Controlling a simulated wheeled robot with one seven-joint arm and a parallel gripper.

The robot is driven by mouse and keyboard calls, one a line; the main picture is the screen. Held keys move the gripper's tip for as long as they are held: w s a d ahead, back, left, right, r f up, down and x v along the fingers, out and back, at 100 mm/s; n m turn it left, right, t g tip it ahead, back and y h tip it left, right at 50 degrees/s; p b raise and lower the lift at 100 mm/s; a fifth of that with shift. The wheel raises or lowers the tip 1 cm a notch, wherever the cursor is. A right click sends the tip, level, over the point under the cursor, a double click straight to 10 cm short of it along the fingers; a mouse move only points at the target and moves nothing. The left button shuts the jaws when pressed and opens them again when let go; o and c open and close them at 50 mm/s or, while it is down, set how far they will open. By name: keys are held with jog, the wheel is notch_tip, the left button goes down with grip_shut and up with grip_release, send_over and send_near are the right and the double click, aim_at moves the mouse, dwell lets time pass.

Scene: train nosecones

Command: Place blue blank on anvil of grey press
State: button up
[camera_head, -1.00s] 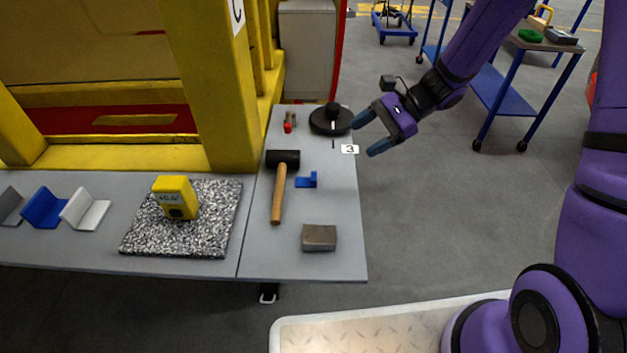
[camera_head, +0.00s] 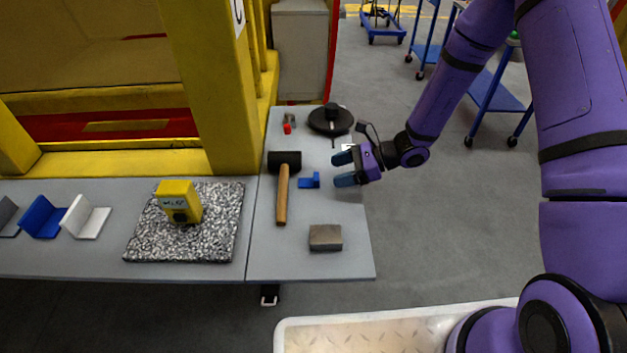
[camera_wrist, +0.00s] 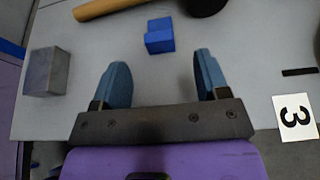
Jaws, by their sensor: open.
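A small blue L-shaped piece (camera_head: 309,181), which looks like the blue blank, lies on the grey table beside the mallet. In the wrist view the blue blank (camera_wrist: 160,36) lies ahead of my fingertips, roughly between their lines. My gripper (camera_head: 343,169) is open and empty at the table's right edge, a short way right of the blank and not touching it. Its two blue-grey fingers also show apart in the wrist view (camera_wrist: 160,80). I cannot pick out a grey press or its anvil for certain.
A black-headed mallet (camera_head: 282,195) lies left of the blank. A grey metal block (camera_head: 325,237) sits nearer, a black round base (camera_head: 330,119) farther. A yellow device (camera_head: 179,202) stands on a speckled plate (camera_head: 143,240). Angled pieces (camera_head: 84,218) stand at far left. A yellow post (camera_head: 213,100) rises behind.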

aim_at(318, 176)
jog(key=shift+r+x, duration=0.1)
jog(key=shift+x, duration=1.3)
jog(key=shift+r+x, duration=0.15)
jog(key=shift+x, duration=1.2)
jog(key=shift+a, duration=0.1)
jog(key=c, duration=1.1)
jog(key=shift+r, duration=0.1)
